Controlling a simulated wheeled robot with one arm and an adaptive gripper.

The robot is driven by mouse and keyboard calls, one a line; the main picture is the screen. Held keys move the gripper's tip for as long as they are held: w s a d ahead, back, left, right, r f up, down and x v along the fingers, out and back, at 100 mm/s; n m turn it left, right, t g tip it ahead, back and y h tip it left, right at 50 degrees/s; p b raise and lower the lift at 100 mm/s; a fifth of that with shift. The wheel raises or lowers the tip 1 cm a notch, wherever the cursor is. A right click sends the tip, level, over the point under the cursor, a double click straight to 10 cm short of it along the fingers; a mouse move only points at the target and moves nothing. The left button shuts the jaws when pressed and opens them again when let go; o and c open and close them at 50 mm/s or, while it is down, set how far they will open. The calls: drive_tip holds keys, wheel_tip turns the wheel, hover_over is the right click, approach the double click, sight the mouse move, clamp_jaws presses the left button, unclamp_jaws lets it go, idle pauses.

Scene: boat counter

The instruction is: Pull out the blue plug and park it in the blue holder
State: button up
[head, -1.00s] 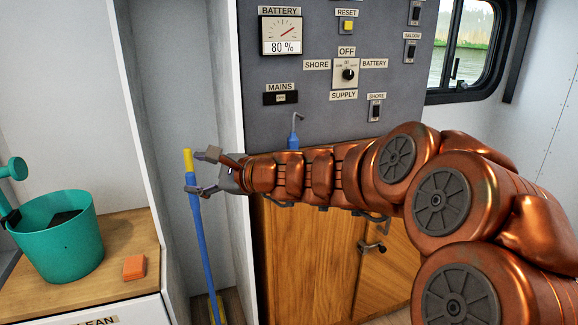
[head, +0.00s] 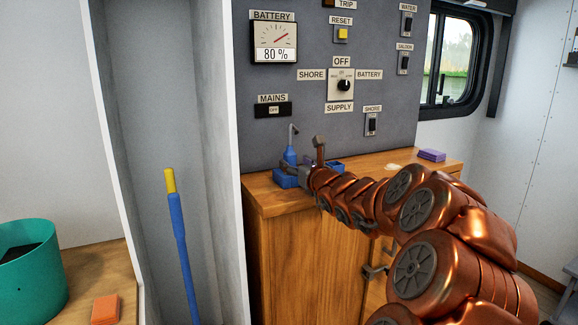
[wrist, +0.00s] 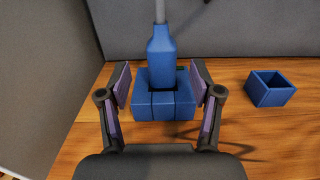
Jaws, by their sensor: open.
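The blue plug (head: 290,156), with a grey cable rising from its top, stands upright in a blue block (head: 284,181) on the wooden counter. In the wrist view, the plug (wrist: 160,62) sits in the top of the block (wrist: 165,107). My gripper (head: 311,164) is just beside them; its jaws (wrist: 160,77) are open, one either side of the plug, with gaps between. An open, square blue holder (wrist: 269,90) stands empty to the right in the wrist view. In the head view, the holder (head: 336,166) is partly hidden behind my gripper.
A grey panel (head: 300,110) with switches and a battery gauge rises behind the counter (head: 270,198). A purple block (head: 431,155) and a pale flat item (head: 393,168) lie further right. A blue-and-yellow pole (head: 178,225) stands left. The counter between block and holder looks clear.

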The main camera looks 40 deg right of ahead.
sight(292, 161)
drive_tip(key=shift+x, duration=2.45)
drive_tip(key=shift+d+f, duration=0.1)
drive_tip(key=shift+d, duration=0.05)
drive_tip(key=shift+s, duration=0.1)
clamp_jaws()
